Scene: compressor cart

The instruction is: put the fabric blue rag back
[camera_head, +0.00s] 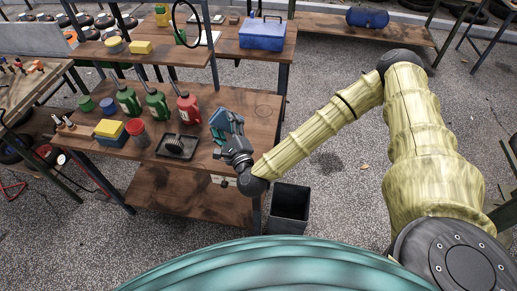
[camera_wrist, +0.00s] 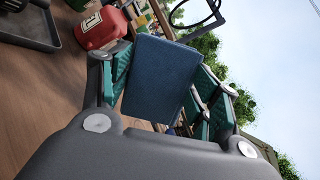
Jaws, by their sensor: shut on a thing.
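The blue rag (camera_wrist: 160,80) is a folded, flat dark blue block held between the teal pads of my gripper (camera_wrist: 165,98) in the wrist view. In the head view, my gripper (camera_head: 228,133) is shut on the blue rag (camera_head: 222,118), above the right part of the brown wooden bench (camera_head: 262,106). I cannot tell whether the rag touches the bench top. Another blue block (camera_head: 110,140) lies under a yellow one (camera_head: 109,128) at the bench's left.
Green oil cans (camera_head: 157,104) and a red can (camera_head: 188,108) stand left of my gripper. A black tray (camera_head: 178,147) is nearer. A dark bin (camera_head: 290,206) stands on the floor. A blue toolbox (camera_head: 263,34) sits on the bench behind. The bench's right end is clear.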

